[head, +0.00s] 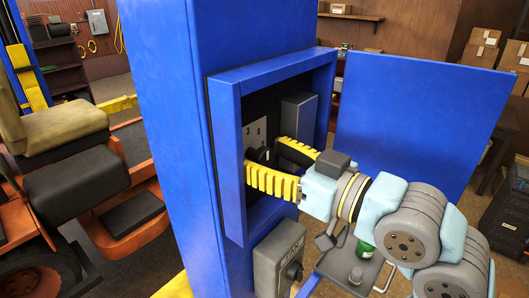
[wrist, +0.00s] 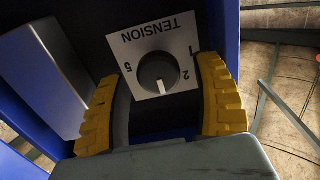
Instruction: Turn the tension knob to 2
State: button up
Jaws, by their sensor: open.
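The dark round tension knob (wrist: 158,70) sits on a white dial plate (wrist: 125,45) inside the blue cabinet. In the wrist view the plate reads TENSION along its top, with 1 and 2 at the right and 5 at the left. A short white mark on the knob points down in that view, away from the word and not at the 2. My gripper (wrist: 163,75) is open, with one yellow finger on each side of the knob; contact cannot be told. In the head view my gripper (head: 266,156) reaches into the cabinet and partly hides the knob and plate (head: 255,133).
The blue cabinet frame (head: 227,160) surrounds my gripper closely, and its door (head: 410,120) stands open at the right. A grey box (head: 297,125) is inside beside the plate. Another grey control box (head: 278,260) with a knob is below the opening.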

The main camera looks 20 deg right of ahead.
jog(key=shift+w+a, duration=0.15)
jog(key=shift+w, duration=0.2)
jog(key=c, duration=1.2)
jog(key=shift+f+b, duration=0.2)
jog(key=shift+b, duration=0.35)
